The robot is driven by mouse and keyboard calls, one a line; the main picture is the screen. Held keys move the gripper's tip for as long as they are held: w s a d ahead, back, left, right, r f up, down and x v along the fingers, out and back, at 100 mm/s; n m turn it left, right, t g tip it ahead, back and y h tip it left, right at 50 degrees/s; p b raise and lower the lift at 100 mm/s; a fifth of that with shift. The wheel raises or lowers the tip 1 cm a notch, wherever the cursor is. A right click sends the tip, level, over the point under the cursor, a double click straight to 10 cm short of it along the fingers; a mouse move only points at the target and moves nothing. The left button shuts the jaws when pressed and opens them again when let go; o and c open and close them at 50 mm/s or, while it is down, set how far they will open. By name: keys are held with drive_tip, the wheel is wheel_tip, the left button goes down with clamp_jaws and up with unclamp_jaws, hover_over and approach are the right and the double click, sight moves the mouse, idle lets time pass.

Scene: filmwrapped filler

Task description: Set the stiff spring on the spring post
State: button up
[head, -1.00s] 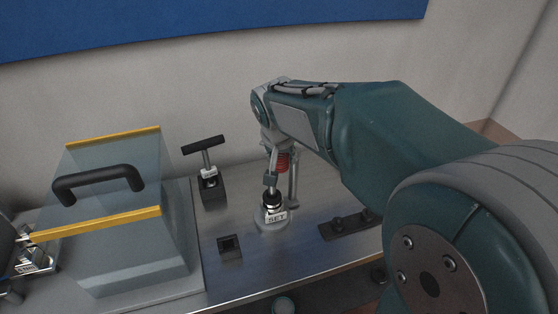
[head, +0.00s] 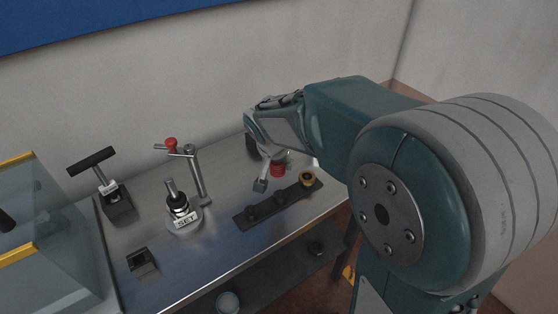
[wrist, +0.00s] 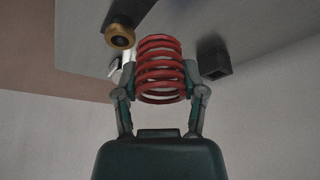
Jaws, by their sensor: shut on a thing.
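My gripper (head: 269,178) is shut on the red coil spring (wrist: 160,68). In the wrist view the spring lies between the two fingers, with its coils stacked away from the palm. In the head view the red spring (head: 278,170) shows partly behind a finger, over the right part of the bench. A fixture labelled SET (head: 184,221), with a dark upright post (head: 174,193) on it, stands left of my gripper. I cannot tell for sure which upright is the spring post.
A brass-coloured ring piece (head: 307,178) sits at the strip's right end. A grey stand with a red-knobbed arm (head: 192,170) rises behind the SET fixture. A T-handled block (head: 113,195), a small black socket (head: 140,260) and a clear-sided cover (head: 45,260) are to the left.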

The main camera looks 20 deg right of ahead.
sight(280, 177)
drive_tip(key=shift+d+f, duration=0.4)
drive_tip(key=shift+f, duration=0.1)
drive_tip(key=shift+d+f, duration=0.15)
drive_tip(key=shift+f, duration=0.5)
drive_tip(key=shift+a+f, duration=0.2)
drive_tip(key=shift+f, duration=0.5)
drive_tip(key=shift+a+f, duration=0.15)
drive_tip(key=shift+f, duration=0.55)
drive_tip(key=shift+d+f, duration=0.15)
drive_tip(key=shift+f, duration=0.2)
drive_tip(key=shift+f, duration=1.3)
drive_tip(key=o, duration=1.2)
